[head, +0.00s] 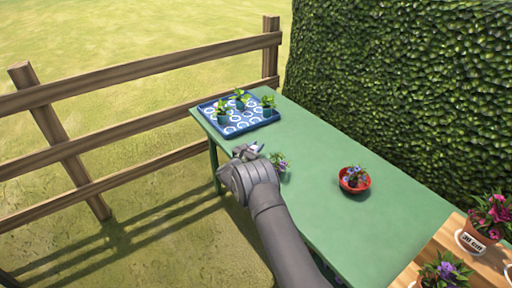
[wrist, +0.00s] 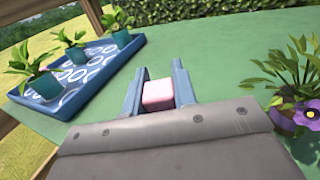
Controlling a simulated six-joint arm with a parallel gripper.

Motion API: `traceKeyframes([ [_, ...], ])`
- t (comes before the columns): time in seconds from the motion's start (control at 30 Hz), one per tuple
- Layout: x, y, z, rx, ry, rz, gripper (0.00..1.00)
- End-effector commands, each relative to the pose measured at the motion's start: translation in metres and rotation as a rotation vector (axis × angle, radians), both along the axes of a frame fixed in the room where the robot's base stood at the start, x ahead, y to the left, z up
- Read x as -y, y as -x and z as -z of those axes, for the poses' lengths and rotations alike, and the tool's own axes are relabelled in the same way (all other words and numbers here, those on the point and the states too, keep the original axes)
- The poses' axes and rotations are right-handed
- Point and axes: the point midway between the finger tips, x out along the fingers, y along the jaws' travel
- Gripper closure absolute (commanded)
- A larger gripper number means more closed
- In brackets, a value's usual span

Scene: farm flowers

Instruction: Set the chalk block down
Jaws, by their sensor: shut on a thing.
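The chalk block (wrist: 158,93) is a pale pink block between the two blue-grey fingers of my gripper (wrist: 160,76) in the wrist view. My gripper is shut on it. In the head view my gripper (head: 250,149) is over the left edge of the green table (head: 325,215), on the near side of the blue tray. The block is too small there to make out clearly. I cannot tell whether its underside touches the table.
A blue tray (head: 231,133) with white rings holds several potted seedlings at the far end. A red bowl (head: 355,186) with a plant is further right. Flowerpots (head: 480,240) stand on a wooden board. Table between is clear.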

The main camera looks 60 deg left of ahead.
Motion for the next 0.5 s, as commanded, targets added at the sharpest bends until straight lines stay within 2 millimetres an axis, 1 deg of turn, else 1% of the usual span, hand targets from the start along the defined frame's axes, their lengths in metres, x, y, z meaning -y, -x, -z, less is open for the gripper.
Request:
traceKeyframes([
  [0.13,-0.0001,-0.0002,-0.0010,0.001,-0.001,0.000,1.00],
  [0.27,0.0000,-0.0001,0.0024,0.000,0.000,0.000,1.00],
  [0.3,-0.0001,-0.0002,0.0022,0.000,0.000,0.000,0.69],
  [0.37,-0.0001,-0.0002,0.0021,0.000,0.000,0.000,0.57],
  [0.4,-0.0001,-0.0002,0.0021,0.000,0.000,0.000,0.53],
  [0.5,-0.0001,-0.0002,0.0022,0.000,0.000,0.000,0.53],
])
